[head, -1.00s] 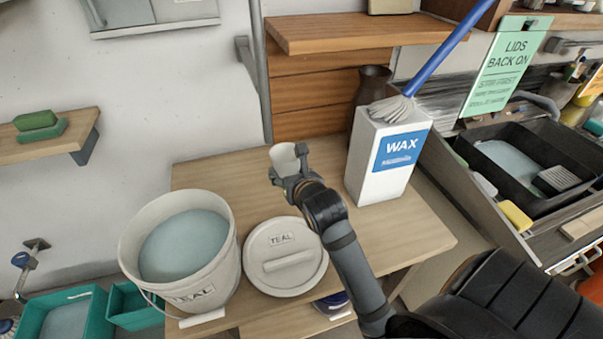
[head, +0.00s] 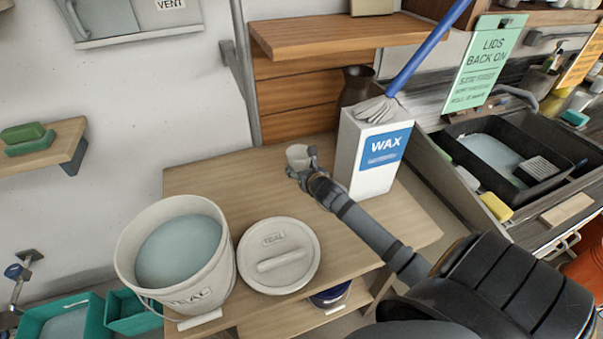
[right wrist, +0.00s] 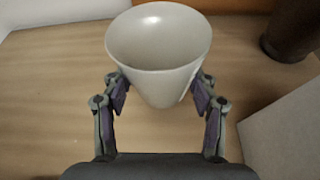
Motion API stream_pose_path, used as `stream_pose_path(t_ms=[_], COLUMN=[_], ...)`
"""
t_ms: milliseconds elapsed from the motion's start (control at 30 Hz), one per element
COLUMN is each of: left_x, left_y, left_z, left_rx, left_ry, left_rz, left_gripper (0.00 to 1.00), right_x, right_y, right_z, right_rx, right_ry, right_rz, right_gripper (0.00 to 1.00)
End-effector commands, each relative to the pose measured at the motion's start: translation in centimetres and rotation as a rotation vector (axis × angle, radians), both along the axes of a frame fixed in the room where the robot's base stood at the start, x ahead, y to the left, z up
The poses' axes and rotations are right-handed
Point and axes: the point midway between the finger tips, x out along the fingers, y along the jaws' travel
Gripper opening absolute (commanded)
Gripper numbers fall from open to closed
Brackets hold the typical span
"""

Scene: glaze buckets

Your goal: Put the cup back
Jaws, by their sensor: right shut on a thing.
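A small off-white cup (head: 297,156) is held in my right gripper (head: 306,170) over the back part of the wooden table, just left of the white WAX box. In the right wrist view the cup (right wrist: 158,50) is upright and looks empty, with both fingers of the gripper (right wrist: 160,97) shut on its sides. I cannot tell whether its base touches the table. My left gripper is not in view.
The WAX box (head: 370,155) stands close to the right of the gripper, a brush with a blue handle (head: 428,50) on top. A dark vase (head: 356,85) stands behind it. The open TEAL bucket (head: 205,285) and its lid (head: 300,274) are at the front left. The table (head: 215,180) is clear left of the cup.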

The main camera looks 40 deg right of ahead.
Motion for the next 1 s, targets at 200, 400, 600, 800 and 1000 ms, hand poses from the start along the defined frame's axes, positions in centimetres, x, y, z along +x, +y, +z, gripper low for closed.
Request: stream_pose_path(t_ms=[200,400,600,800,1000], left_x=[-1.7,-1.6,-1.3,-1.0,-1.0], left_y=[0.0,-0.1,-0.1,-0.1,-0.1], left_z=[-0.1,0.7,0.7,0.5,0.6], left_rx=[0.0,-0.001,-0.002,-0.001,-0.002], left_ry=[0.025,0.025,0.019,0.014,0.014], left_rz=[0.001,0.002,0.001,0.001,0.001], left_gripper=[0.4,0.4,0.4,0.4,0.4], right_x=[0.4,0.5,0.6,0.6,0.6], right_y=[-0.6,-0.8,-0.8,-0.8,-0.8], right_z=[-0.9,-3.7,-4.3,-4.6,-4.6], right_rx=[0.0,0.004,0.0,0.0,0.0], right_ry=[0.0,0.001,-0.001,0.0,0.0], right_rz=[0.001,0.0,0.002,0.002,0.002], right_gripper=[0.13,0.13,0.13,0.13,0.82])
